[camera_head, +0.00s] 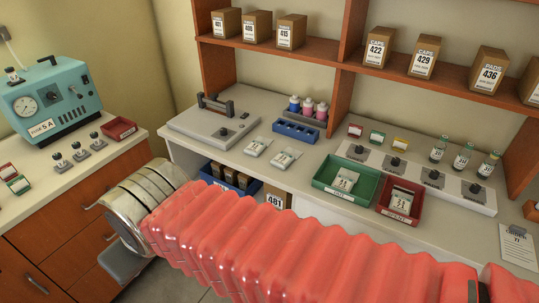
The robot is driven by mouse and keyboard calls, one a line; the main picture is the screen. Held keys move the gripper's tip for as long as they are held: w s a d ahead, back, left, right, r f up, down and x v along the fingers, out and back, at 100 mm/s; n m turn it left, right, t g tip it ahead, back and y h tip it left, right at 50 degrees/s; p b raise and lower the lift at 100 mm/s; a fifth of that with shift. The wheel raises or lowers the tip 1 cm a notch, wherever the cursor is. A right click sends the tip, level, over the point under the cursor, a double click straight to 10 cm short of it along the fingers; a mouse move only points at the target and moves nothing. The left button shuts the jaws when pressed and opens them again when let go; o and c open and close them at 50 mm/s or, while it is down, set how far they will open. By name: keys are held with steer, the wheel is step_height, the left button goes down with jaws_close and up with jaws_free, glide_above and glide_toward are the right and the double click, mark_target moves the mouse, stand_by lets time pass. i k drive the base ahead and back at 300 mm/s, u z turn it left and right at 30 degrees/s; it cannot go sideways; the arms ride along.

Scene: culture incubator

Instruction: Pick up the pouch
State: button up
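Two small white pouches lie flat on the grey-white counter, one pouch (257,146) to the left and one pouch (285,158) to its right. Another pouch (345,180) lies in a green tray (322,186), and one or more pouches (401,198) lie in a red tray (384,211). The frame does not show which pouch is meant. My arm, in a red ribbed sleeve, crosses the foreground and ends in a metal cuff at the left, in front of the counter and apart from the pouches. No fingertips can be made out, nor anything held.
A flat grey device (212,124) and a blue rack (296,132) stand behind the pouches. A panel with several black knobs (432,178) and glass bottles (463,157) is at right. Boxes (377,47) line the shelf. A teal machine (52,97) stands on the left cabinet.

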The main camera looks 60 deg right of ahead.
mark_target(282, 161)
steer(key=z, duration=0.25)
steer(key=i, duration=0.7)
steer(key=z, duration=0.75)
steer(key=i, duration=0.45)
steer(key=z, duration=0.35)
